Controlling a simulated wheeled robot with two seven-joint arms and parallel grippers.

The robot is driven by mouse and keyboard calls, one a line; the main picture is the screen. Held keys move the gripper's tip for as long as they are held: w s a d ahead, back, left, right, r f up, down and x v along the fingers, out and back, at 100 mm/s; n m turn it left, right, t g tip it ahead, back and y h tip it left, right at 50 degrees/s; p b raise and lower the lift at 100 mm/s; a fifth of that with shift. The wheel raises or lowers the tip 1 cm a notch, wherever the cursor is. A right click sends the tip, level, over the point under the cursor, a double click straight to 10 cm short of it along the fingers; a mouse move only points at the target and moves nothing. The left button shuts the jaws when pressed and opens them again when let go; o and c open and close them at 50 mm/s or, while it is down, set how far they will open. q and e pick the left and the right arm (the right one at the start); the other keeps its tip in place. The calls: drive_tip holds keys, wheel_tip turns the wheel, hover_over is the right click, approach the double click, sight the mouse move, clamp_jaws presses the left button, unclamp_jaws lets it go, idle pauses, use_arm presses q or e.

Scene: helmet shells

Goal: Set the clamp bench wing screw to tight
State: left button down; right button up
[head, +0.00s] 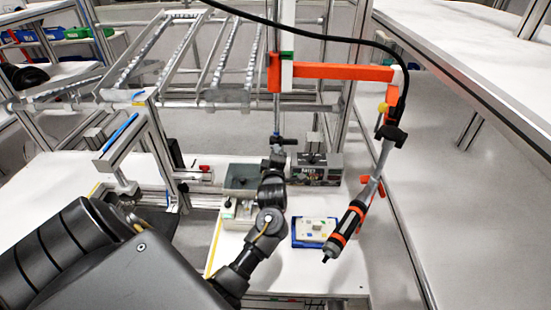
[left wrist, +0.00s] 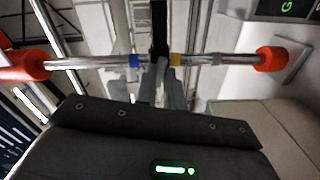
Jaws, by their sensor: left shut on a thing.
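My left gripper (left wrist: 160,82) is shut around the middle of a metal crossbar with red end knobs, which looks like the wing screw (left wrist: 100,62). Blue and yellow bands sit on the bar either side of the fingers. The bar lies nearly level across the left wrist view. In the head view my left arm reaches from the lower left to the gripper (head: 275,158) beside the grey-green clamp bench (head: 240,180). There the arm and gripper hide the grasp and part of the bench. My right gripper is not in view.
A black and orange screwdriver (head: 345,230) hangs from a cable at the right of the bench. A blue tray (head: 300,240) lies on the white table. A dark box (head: 318,170) stands behind it. A sloped metal rack (head: 190,60) is at the back left.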

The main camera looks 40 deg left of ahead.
use_arm(q)
drive_tip(key=shift+n+b, duration=1.1)
drive_tip(key=shift+n, duration=0.3)
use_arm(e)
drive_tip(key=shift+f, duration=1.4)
use_arm(q)
drive_tip(key=c, duration=1.5)
unclamp_jaws()
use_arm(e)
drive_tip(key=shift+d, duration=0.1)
use_arm(q)
drive_tip(key=shift+d, duration=0.1)
